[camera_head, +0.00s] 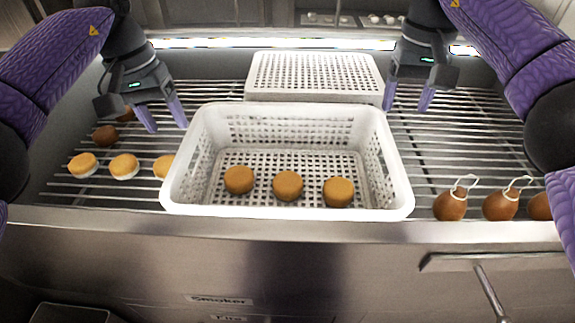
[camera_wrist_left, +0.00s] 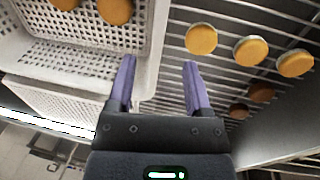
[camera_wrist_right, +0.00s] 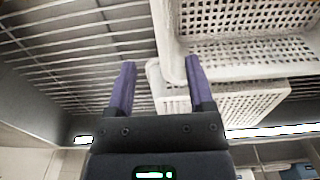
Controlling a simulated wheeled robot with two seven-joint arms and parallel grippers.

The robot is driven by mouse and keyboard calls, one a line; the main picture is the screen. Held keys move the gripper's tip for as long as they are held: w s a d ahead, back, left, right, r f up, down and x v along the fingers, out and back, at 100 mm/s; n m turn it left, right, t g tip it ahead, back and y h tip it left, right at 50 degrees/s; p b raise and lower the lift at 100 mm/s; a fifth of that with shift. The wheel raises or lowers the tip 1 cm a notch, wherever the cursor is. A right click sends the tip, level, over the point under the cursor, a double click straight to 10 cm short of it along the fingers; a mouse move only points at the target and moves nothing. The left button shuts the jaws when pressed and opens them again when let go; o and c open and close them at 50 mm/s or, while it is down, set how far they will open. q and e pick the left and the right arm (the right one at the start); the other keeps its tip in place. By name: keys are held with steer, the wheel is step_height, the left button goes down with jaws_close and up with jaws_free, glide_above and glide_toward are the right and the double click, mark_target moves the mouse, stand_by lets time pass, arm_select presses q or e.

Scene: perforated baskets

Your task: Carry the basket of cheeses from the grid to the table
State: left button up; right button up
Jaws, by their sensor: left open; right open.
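A white perforated basket (camera_head: 290,212) stands upright on the wire grid (camera_head: 95,190), with three round orange-brown cheeses (camera_head: 287,186) on its floor. My left gripper (camera_head: 166,116) is open and empty at the basket's left side, towards the back corner. In the left wrist view the basket wall (camera_wrist_left: 155,50) is close to one finger; I cannot tell if they touch. My right gripper (camera_head: 406,97) is open and empty off the basket's back right corner. In the right wrist view the basket's corner (camera_wrist_right: 170,60) lies close to one finger.
A second white perforated basket (camera_head: 315,73) is directly behind, apparently upside down or tilted. Several round cheeses (camera_head: 124,166) lie on the grid at left, with brown items behind them. Several brown pear-shaped corded items (camera_head: 450,205) lie at right. A metal front edge (camera_head: 290,235) runs before the grid.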

mark_target(188, 162)
arm_select(q)
steer(key=f, duration=0.3)
steer(key=d+f, duration=0.1)
steer(key=f, duration=0.6)
steer(key=shift+s+d, duration=0.1)
steer(key=shift+d, duration=0.2)
arm_select(e)
step_height(188, 162, down, 10)
arm_select(q)
steer(key=shift+r, duration=0.1)
jaws_close()
arm_select(e)
jaws_close()
